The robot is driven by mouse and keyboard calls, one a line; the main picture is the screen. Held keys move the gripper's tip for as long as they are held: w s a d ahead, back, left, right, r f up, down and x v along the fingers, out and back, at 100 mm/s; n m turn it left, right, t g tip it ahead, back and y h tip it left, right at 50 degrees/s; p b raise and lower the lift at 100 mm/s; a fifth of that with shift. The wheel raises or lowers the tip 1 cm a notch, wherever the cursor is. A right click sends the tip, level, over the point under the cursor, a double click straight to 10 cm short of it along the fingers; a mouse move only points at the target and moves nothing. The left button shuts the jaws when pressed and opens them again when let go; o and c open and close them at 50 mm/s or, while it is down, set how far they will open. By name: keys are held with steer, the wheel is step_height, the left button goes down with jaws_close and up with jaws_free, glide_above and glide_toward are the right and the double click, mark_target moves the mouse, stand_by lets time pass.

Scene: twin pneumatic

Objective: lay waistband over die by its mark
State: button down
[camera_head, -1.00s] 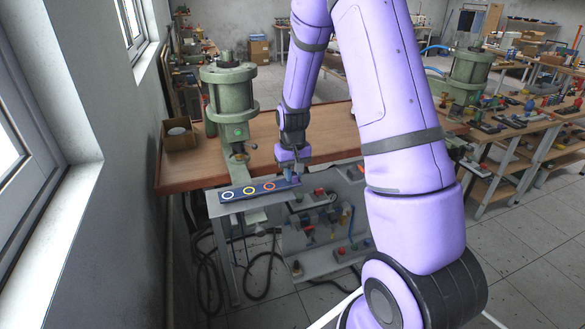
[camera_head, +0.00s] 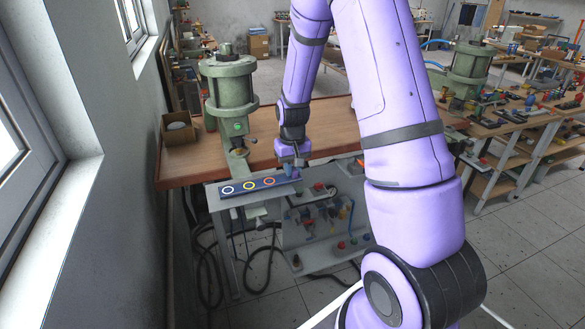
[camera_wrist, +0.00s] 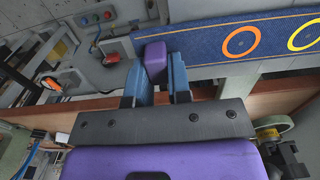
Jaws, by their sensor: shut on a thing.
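The waistband is a dark blue strip (camera_head: 239,188) with a white, a yellow and an orange ring along it. It stretches out flat to the left of my gripper (camera_head: 290,171) in the head view, in front of the green press (camera_head: 230,90). In the wrist view the waistband (camera_wrist: 200,42) runs off to the right. My gripper (camera_wrist: 156,75) is shut on a small purple block (camera_wrist: 155,62) at the strip's end. I cannot pick out the die; the strip may hide it. I cannot tell whether the strip touches the surface below.
A grey stand (camera_head: 216,200) is under the strip, beside the wooden bench (camera_head: 270,130). A cardboard box (camera_head: 180,136) stands at the bench's left. A grey panel with coloured buttons (camera_head: 325,220) lies below and right. Dark hoses hang near the floor. The wall is close on the left.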

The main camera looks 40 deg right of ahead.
steer(key=shift+f, duration=0.3)
stand_by(0.5)
steer(key=c, duration=1)
jaws_free()
steer(key=shift+r, duration=0.1)
step_height(320, 180, up, 10)
steer(key=shift+f, duration=0.1)
steer(key=shift+r, duration=0.4)
